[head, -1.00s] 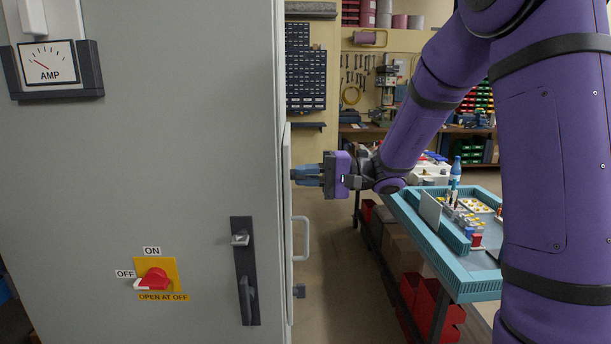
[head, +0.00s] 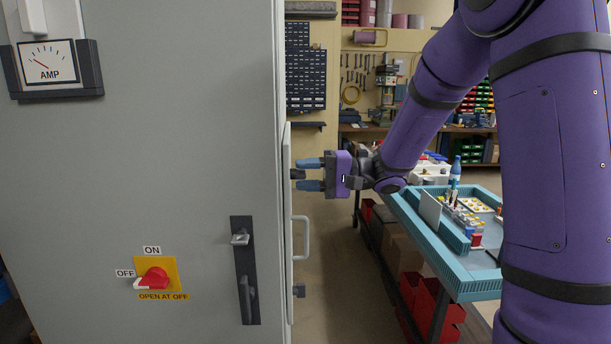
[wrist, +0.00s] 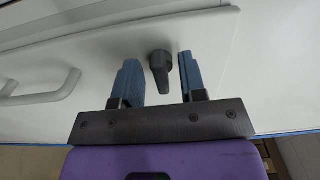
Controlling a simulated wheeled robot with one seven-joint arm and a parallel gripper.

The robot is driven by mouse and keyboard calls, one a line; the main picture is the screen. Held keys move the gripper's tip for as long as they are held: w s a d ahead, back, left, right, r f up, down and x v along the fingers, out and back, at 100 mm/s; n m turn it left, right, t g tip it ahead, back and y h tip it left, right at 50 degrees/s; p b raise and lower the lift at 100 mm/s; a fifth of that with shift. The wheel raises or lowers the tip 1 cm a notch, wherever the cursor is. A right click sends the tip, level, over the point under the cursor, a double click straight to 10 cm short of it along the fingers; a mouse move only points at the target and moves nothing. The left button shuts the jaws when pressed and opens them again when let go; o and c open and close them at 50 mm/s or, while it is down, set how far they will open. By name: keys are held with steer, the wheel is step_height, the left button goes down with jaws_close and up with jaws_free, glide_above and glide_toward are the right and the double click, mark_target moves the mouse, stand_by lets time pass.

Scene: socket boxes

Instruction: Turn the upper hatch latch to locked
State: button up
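The upper hatch latch is a small dark knob with a pointed grip on the light hatch panel (wrist: 215,50), on the cabinet's right side. In the wrist view the upper latch (wrist: 160,70) stands between my two blue fingers, with a gap on each side. In the head view the latch (head: 298,174) shows as a dark stub between the fingertips. My gripper (head: 310,174) is open and points left at the hatch; it also shows in the wrist view (wrist: 160,80). The lower latch (head: 299,290) is a dark stub below the hatch handle.
A pale hatch handle (head: 304,238) sticks out below my gripper; it also shows in the wrist view (wrist: 50,92). The grey cabinet (head: 180,150) fills the left, with a red switch (head: 155,278). A teal-edged cart (head: 440,262) stands to the right.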

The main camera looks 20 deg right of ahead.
steer(key=v, duration=1)
steer(key=shift+d, duration=0.35)
steer(key=shift+s, duration=0.15)
